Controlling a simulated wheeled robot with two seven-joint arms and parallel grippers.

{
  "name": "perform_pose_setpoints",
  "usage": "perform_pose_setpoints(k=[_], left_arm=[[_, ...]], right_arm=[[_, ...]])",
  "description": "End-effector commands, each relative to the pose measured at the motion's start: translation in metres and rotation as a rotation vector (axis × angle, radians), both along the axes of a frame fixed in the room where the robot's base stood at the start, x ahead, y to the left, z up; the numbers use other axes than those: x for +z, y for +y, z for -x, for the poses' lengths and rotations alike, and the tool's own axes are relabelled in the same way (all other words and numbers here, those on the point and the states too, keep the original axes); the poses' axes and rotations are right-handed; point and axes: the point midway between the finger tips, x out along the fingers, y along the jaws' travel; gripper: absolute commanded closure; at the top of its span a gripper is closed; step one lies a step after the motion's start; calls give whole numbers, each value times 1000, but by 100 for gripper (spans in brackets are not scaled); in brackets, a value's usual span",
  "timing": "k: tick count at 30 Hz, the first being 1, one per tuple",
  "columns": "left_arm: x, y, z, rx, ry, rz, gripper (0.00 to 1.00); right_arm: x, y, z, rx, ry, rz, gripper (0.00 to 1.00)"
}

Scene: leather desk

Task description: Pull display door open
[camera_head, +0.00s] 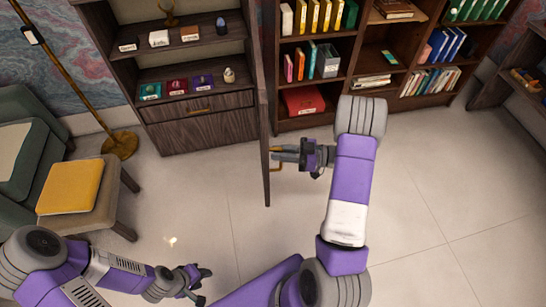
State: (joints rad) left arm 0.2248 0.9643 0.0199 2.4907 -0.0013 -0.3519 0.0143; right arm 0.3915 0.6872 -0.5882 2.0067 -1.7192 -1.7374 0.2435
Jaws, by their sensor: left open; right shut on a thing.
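The display door (264,130) is a dark wooden panel seen nearly edge-on. It stands swung out from the right side of the display cabinet (196,107), whose shelves are exposed. A brass handle (276,168) shows on the door's right side near its lower end. My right gripper (279,155) is at the handle, shut on it, with the arm reaching in from the right. The fingertips partly cover the handle. My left gripper (205,283) is open and empty, low over the floor at the bottom, well apart from the door.
A bookshelf (341,77) stands right of the cabinet. The tiled floor (440,200) is clear on the right and in front of the cabinet.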

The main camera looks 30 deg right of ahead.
Motion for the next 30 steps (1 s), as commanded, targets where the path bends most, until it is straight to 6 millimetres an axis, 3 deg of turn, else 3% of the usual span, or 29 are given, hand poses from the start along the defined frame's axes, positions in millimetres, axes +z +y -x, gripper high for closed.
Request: perform_pose_setpoints(k=[18,19,21,30], left_arm=[[-1,0,0,0,0,0,57],[-1,0,0,0,0,0,57],[-1,0,0,0,0,0,57],[0,0,0,0,0,0,57]], right_arm=[[0,-9,-3,20,2,-2,100],[0,-9,-3,20,2,-2,78],[0,-9,-3,20,2,-2,68],[0,-10,-3,19,2,-1,68]])
